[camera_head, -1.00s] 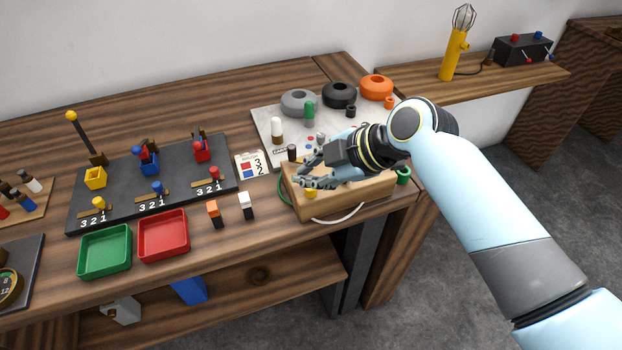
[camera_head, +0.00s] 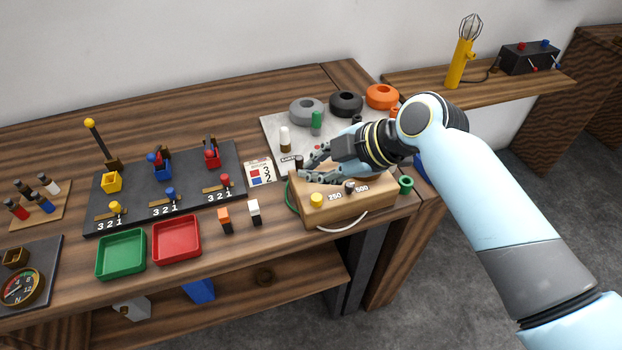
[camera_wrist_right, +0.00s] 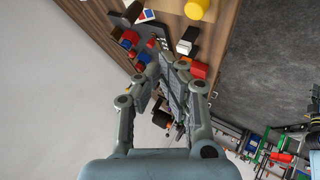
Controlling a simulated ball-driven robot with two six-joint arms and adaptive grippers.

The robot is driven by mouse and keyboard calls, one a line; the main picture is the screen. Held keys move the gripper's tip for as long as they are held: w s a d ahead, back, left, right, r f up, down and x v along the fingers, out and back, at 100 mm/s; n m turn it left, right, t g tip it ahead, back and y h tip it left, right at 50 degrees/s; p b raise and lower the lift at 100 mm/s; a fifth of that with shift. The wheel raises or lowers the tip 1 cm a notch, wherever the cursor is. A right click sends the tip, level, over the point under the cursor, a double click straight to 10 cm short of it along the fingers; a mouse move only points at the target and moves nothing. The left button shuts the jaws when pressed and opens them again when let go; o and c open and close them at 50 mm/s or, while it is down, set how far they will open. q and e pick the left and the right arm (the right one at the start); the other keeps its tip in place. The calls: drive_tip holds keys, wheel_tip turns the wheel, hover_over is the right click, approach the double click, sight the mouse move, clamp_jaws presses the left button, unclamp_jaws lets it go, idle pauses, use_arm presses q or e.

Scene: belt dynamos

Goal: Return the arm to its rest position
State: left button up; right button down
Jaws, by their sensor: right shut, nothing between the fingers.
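My right arm comes in from the right in the head view. Its gripper (camera_head: 306,161) is shut and empty, above the back edge of a wooden box (camera_head: 334,210). The box has a yellow knob (camera_head: 316,200), a dark knob (camera_head: 349,187) and the numbers 250 and 500 on it. Part of the box's top is hidden by the hand. In the right wrist view the fingers (camera_wrist_right: 166,66) reach up the picture, with nothing held between them. My left gripper is not in view.
A grey plate (camera_head: 272,131) with small posts lies behind the hand. A black board (camera_head: 187,192) with coloured levers, a green tray (camera_head: 121,255) and a red tray (camera_head: 176,240) are at the left. A shelf (camera_head: 440,92) carries a yellow lamp (camera_head: 460,64).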

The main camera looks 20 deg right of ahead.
drive_tip(key=s+d+r+m+g+h, duration=0.1)
drive_tip(key=s+d+r+m+h, duration=0.1)
drive_tip(key=s+d+m, duration=0.5)
drive_tip(key=s+d+r+m+g+h, duration=0.1)
drive_tip(key=s+d+m+h, duration=0.2)
drive_tip(key=s, duration=0.6)
drive_tip(key=s+d+r+m+g+h, duration=0.1)
drive_tip(key=s+d+r+m+h, duration=0.1)
drive_tip(key=s+d+m, duration=0.4)
drive_tip(key=s+f+m+g+b, duration=0.15)
drive_tip(key=f+b, duration=0.45)
drive_tip(key=f, duration=1.4)
drive_tip(key=s+f+b, duration=0.3)
drive_tip(key=f+b, duration=0.4)
drive_tip(key=f, duration=1.2)
drive_tip(key=s+f+b, duration=0.5)
drive_tip(key=s+f, duration=0.4)
drive_tip(key=f, duration=0.4)
drive_tip(key=s+d+f+g+b, duration=0.1)
drive_tip(key=s+f+b, duration=0.3)
drive_tip(key=s+f, duration=0.4)
wheel_tip(320, 180, down, 5)
drive_tip(key=shift+s+r+b, duration=0.1)
drive_tip(key=shift+s+b, duration=0.3)
drive_tip(key=shift+d, duration=0.1)
